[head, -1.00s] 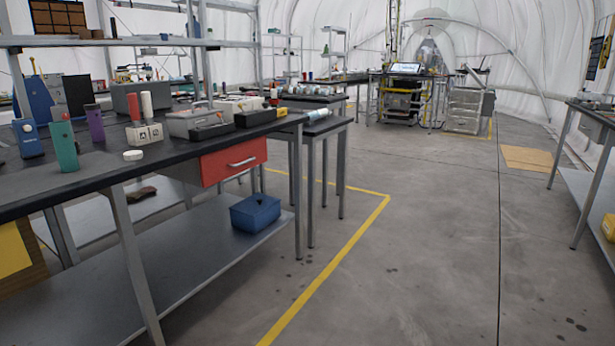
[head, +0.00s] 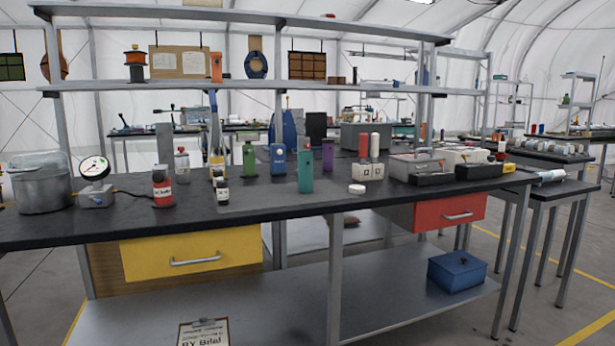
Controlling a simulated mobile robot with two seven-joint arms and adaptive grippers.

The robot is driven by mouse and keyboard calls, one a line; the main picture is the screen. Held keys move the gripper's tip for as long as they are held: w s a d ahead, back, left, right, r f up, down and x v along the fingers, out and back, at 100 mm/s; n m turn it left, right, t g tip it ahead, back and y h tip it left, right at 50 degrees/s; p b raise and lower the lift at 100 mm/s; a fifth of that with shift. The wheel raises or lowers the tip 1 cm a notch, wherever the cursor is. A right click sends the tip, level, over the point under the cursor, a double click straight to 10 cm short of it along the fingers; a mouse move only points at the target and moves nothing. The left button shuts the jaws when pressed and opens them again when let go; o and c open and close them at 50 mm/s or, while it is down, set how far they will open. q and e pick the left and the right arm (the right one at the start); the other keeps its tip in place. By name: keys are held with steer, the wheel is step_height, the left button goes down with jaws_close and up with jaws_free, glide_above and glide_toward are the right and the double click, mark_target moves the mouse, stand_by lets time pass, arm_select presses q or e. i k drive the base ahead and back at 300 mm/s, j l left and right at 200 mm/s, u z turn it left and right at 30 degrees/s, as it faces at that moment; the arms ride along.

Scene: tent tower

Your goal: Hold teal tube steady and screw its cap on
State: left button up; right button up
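The teal tube (head: 305,171) stands upright near the front edge of the black workbench, around the middle of the head view. A white round cap (head: 357,189) lies on the bench to the right of the tube, apart from it. The tube's top is too small to make out in detail. Neither of my grippers shows in the head view.
A red-labelled bottle (head: 162,190), gauge (head: 95,183) and metal pot (head: 40,187) stand left. Trays sit right.

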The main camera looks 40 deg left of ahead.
mark_target(305, 156)
steer(key=u, duration=1.35)
